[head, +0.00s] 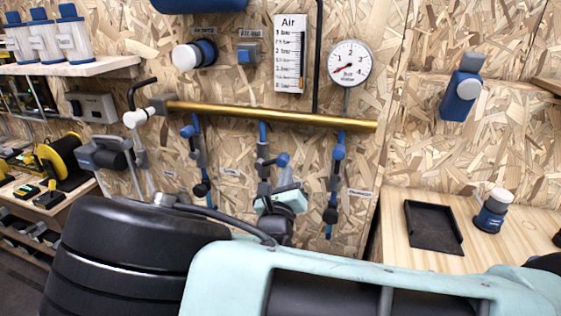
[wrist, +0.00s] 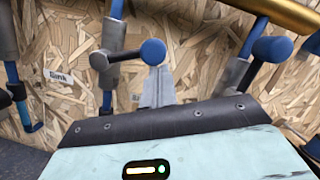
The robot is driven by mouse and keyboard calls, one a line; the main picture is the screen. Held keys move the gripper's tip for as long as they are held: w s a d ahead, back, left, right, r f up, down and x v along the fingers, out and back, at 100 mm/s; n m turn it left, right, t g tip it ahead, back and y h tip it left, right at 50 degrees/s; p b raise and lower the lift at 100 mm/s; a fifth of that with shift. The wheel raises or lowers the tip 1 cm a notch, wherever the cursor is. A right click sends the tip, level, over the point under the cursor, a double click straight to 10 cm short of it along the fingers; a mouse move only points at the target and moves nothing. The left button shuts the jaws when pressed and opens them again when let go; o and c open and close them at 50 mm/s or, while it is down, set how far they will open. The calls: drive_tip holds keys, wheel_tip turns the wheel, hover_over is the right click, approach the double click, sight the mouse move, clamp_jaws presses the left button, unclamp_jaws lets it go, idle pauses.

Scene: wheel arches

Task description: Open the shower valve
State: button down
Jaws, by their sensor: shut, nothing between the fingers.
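Three blue valves hang on drop pipes under a brass pipe (head: 270,115): a left valve (head: 188,131), a middle valve (head: 265,150) and a right valve (head: 338,151). Small wall labels sit beside them; I cannot read which one says shower. In the wrist view, the middle valve's handle (wrist: 153,52) sticks out sideways with a blue end, and the right valve's blue knob (wrist: 272,49) is to its right. My gripper (wrist: 159,72) is shut and empty, its fingertips just below the middle handle's blue end. Contact is unclear. My gripper also shows in the head view (head: 286,178).
A "Sink" label (wrist: 60,77) is left of the middle pipe. A pressure gauge (head: 349,63) and an air chart (head: 290,54) are above the brass pipe. A wooden bench with a black tray (head: 433,227) stands right. A shelf (head: 70,67) is at left.

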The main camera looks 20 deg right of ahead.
sight(283, 160)
drive_tip(key=r+n+p, duration=0.1)
drive_tip(key=p, duration=0.1)
drive_tip(key=r+n+y+p, duration=0.1)
drive_tip(key=r+n+p, duration=0.1)
drive_tip(key=p, duration=0.1)
drive_tip(key=r+n+p, duration=0.1)
drive_tip(key=n+p, duration=0.1)
drive_tip(key=p, duration=0.1)
drive_tip(key=shift+w+a+r, duration=0.15)
drive_tip(key=shift+w+a, duration=0.1)
drive_tip(key=shift+a, duration=0.1)
drive_tip(key=shift+w+a+r+n+y+p, duration=0.35)
drive_tip(key=shift+a+r+n+p, duration=0.3)
drive_tip(key=shift+p, duration=0.6)
drive_tip(key=shift+w+a+r+n+y+p, duration=0.1)
drive_tip(key=shift+w+a+r+n+p, duration=0.2)
drive_tip(key=shift+w+a+n+p, duration=0.7)
drive_tip(key=shift+s+a+r+n+y+p, duration=0.2)
drive_tip(key=shift+r+n+p, duration=0.35)
drive_tip(key=shift+p, duration=1)
drive_tip(key=shift+w+d, duration=0.1)
